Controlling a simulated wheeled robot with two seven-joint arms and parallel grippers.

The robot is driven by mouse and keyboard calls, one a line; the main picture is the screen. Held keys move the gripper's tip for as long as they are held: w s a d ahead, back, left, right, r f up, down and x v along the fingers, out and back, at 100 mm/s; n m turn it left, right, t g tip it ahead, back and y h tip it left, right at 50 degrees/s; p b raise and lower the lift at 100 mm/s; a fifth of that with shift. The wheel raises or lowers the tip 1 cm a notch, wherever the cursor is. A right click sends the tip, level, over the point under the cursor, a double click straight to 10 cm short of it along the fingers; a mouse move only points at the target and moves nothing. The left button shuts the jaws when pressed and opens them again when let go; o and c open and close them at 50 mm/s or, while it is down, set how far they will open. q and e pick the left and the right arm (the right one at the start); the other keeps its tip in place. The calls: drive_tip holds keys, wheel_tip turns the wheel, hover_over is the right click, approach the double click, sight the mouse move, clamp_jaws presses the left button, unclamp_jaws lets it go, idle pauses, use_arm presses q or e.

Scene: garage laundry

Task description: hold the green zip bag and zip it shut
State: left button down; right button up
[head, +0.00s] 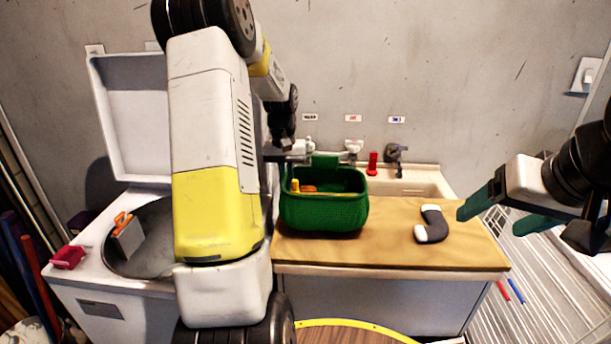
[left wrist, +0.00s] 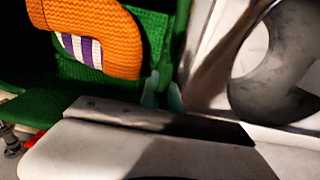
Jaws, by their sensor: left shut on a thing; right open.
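The green zip bag (head: 325,212) stands upright on the brown counter mat, its top open. Orange and yellow items (head: 309,189) show inside it. In the left wrist view, the bag (left wrist: 90,88) holds an orange knitted piece (left wrist: 105,30) with purple and white stripes. My left gripper (head: 300,157) is at the bag's back left and is shut on its green edge; its teal fingertips (left wrist: 162,92) show partly in the wrist view. The exact grip and the zip slider are unclear. My right gripper (head: 498,212) is open and empty at the right, apart from the bag.
A dark grey and white curved item (head: 432,225) lies on the mat (head: 390,250) right of the bag. A sink (head: 410,183) and a red item (head: 372,164) are behind. An open washer (head: 85,235) stands left, a white drying rack (head: 545,290) right. The mat's front is clear.

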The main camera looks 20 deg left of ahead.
use_arm(q)
drive_tip(key=shift+f, duration=1.3)
idle(0.9)
